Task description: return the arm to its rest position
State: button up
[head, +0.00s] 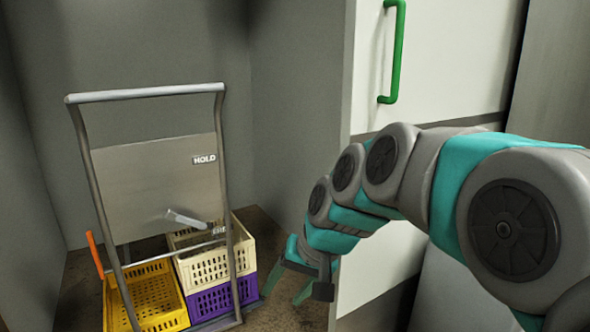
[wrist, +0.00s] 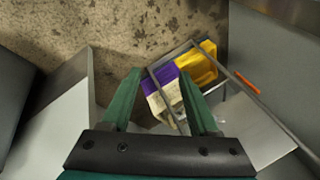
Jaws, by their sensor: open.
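My arm reaches in from the right in the head view and bends downward. My gripper (head: 308,287) hangs at its end, open and empty, to the right of the trolley and in front of the white cabinet. In the wrist view my gripper (wrist: 160,95) shows two green fingers spread apart, with nothing between them held. The crates on the trolley appear beyond the fingers, apart from them.
A trolley (head: 153,95) with a HOLD plate (head: 150,185) carries yellow (head: 150,297), cream (head: 218,262) and purple (head: 212,303) crates. An orange lever (head: 94,254) stands at its left. A white cabinet (head: 450,60) with a green handle (head: 397,50) is behind my arm.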

jog(key=s+d+f+g+h, duration=0.1)
jog(key=s+d+f, duration=0.2)
jog(key=s+d, duration=0.2)
jog(key=s+d+f+g+h+p, duration=0.1)
jog(key=s+d+f+g+h, duration=0.1)
jog(key=s+d, duration=0.4)
jog(key=s+d+f+g+h, duration=0.1)
jog(key=s+d+f, duration=0.4)
jog(key=s, duration=0.8)
jog(key=shift+s+d+g+h, duration=0.3)
jog(key=shift+s+d, duration=0.05)
